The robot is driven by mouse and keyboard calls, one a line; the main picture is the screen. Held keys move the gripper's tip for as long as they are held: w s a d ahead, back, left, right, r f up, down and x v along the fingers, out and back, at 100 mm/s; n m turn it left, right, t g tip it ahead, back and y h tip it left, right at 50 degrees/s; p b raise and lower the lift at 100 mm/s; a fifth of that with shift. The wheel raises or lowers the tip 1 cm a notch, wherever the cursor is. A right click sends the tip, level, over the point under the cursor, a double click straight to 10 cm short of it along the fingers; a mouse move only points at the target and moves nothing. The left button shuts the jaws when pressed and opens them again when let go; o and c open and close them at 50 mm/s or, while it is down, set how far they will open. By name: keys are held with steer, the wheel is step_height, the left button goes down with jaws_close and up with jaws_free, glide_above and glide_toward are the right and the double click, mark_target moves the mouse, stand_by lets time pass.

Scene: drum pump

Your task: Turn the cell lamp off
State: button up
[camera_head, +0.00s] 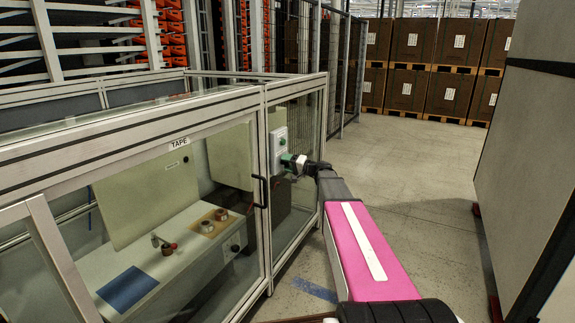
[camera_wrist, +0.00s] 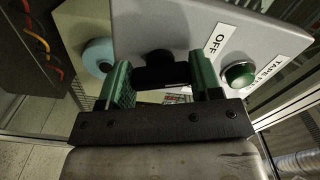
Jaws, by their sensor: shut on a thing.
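In the wrist view a grey switch panel (camera_wrist: 180,25) carries an OFF label, a green round lamp or button (camera_wrist: 239,73) and a partly cut-off label starting with TAPE. A black knob (camera_wrist: 160,66) sits on the panel's lower part. My gripper (camera_wrist: 160,72) has a green finger on each side of the knob and is shut on it. Its exact contact and the knob's pointer are hidden. In the head view the panel (camera_head: 279,142) is small, beyond the glazed cell, with my gripper (camera_head: 292,162) at its lower part. I cannot tell whether the green part is lit.
The framed glass cell (camera_head: 140,140), labelled TAPE, stands at left, with a black door handle (camera_head: 262,190) near my arm. Inside are tape rolls and a blue mat (camera_head: 127,290). A grey wall panel (camera_head: 525,170) stands at right. Floor between is open; boxes on pallets (camera_head: 435,65) stand behind.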

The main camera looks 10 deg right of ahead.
steer(key=shift+n, duration=0.7)
steer(key=shift+f, duration=0.1)
steer(key=o, duration=0.9)
steer(key=v, duration=1.1)
